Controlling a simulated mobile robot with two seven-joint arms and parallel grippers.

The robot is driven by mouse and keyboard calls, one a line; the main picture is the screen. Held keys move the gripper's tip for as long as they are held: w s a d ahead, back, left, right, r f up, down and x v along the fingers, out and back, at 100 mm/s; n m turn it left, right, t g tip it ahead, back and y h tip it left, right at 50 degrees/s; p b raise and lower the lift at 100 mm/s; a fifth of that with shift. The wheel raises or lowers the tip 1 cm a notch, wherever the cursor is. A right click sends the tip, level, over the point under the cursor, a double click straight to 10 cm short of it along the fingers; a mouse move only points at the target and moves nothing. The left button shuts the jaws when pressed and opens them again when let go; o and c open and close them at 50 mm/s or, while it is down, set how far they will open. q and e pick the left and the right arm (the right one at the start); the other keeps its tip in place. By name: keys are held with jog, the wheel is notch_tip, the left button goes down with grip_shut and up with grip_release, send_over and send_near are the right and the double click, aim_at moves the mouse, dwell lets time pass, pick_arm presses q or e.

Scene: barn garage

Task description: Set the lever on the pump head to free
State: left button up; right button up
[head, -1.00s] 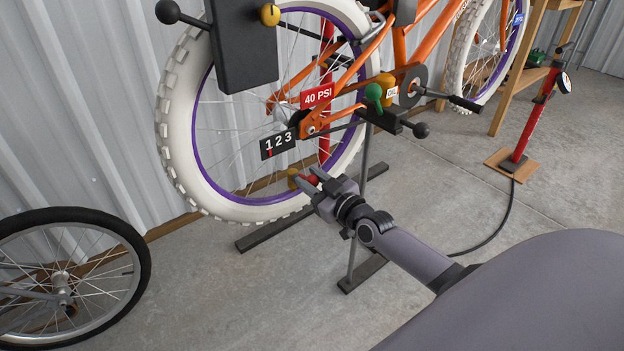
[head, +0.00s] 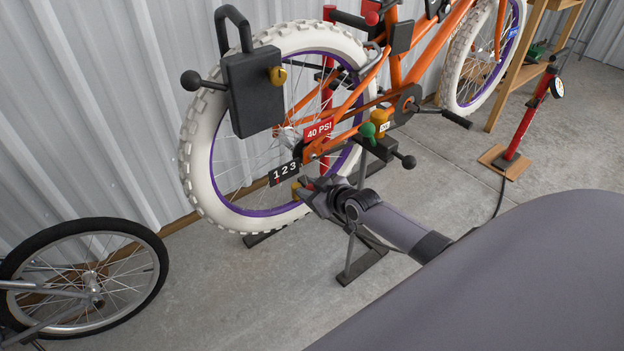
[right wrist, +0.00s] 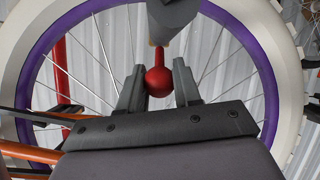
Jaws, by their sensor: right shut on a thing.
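The lever's red ball knob (right wrist: 158,82) sits between the two fingers of my right gripper (head: 311,189) in the right wrist view. My right gripper is shut on it. A grey piece (right wrist: 173,18) above the knob, with a brass-coloured collar, looks like the pump head; its full shape is cut off by the frame edge. In the head view the gripper is low beside the white-tyred wheel (head: 203,178), next to a small brass-coloured part (head: 296,190). My gripper hides much of the lever there, so its setting cannot be read. My left gripper is out of view.
The orange bicycle (head: 395,72) stands on a dark stand (head: 362,268). A black box (head: 250,105) and a "123" plate (head: 284,173) are near the gripper. A red floor pump (head: 530,120) stands at right. A black-tyred wheel (head: 155,260) is at lower left.

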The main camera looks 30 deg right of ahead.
jog(key=shift+w+r+g+p, duration=0.35)
jog(key=shift+r+g+p, duration=0.2)
jog(key=shift+g+p, duration=0.55)
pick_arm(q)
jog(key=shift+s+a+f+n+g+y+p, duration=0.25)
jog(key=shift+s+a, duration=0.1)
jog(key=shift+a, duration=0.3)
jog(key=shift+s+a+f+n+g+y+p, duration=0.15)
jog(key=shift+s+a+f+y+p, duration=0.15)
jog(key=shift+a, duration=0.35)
pick_arm(e)
jog(key=shift+w+g, duration=0.15)
jog(key=shift+g, duration=0.15)
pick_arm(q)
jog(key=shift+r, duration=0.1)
pick_arm(e)
jog(key=shift+f, duration=0.1)
jog(key=o, duration=1)
